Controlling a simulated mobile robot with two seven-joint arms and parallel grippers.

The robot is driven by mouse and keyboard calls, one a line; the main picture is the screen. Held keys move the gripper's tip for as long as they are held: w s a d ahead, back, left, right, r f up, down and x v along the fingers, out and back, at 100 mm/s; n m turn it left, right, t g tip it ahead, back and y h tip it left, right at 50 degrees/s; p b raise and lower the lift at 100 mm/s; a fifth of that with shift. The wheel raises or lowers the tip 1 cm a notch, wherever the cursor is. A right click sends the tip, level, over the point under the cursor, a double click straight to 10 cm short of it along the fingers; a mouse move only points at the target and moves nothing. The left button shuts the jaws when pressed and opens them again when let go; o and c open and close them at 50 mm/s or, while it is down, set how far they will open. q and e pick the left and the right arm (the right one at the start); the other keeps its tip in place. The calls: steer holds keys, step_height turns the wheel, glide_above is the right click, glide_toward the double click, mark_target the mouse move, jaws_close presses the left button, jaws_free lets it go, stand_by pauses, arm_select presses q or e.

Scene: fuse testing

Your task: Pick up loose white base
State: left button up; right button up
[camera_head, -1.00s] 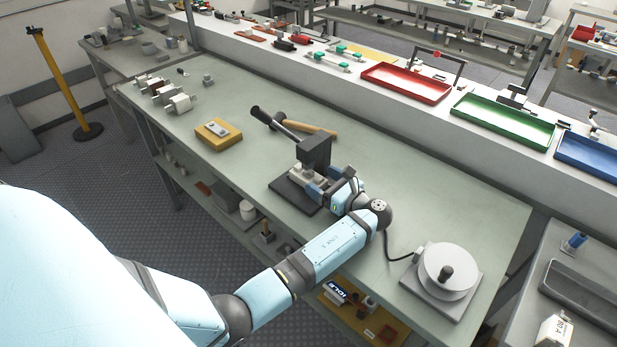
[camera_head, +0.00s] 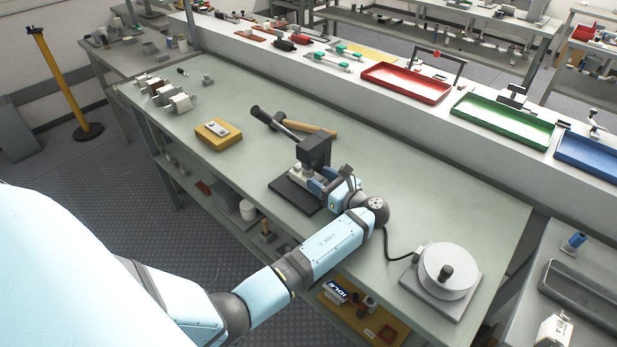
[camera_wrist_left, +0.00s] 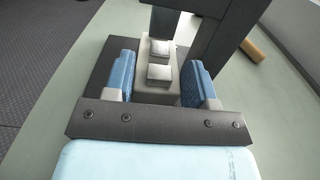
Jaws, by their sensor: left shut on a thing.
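There the arm and press hide most of the white base.
The press lever (camera_head: 284,128) points to the back left beside a wooden-handled hammer (camera_head: 312,127). A yellow block (camera_head: 219,142) lies further left. A round grey device (camera_head: 447,270) with a cable stands at the right. The bench between them is mostly clear.

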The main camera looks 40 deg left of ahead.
arm_select(q)
steer(key=shift+s+r+p, duration=0.1)
steer(key=shift+s+p, duration=0.05)
steer(key=shift+p, duration=0.15)
steer(key=shift+s, duration=0.15)
steer(key=shift+s+a+p, duration=0.2)
steer(key=shift+s+p, duration=1.9)
steer(key=shift+p, duration=0.2)
steer(key=shift+s+p, duration=1)
steer(key=shift+s, duration=0.05)
steer(key=shift+r, duration=0.1)
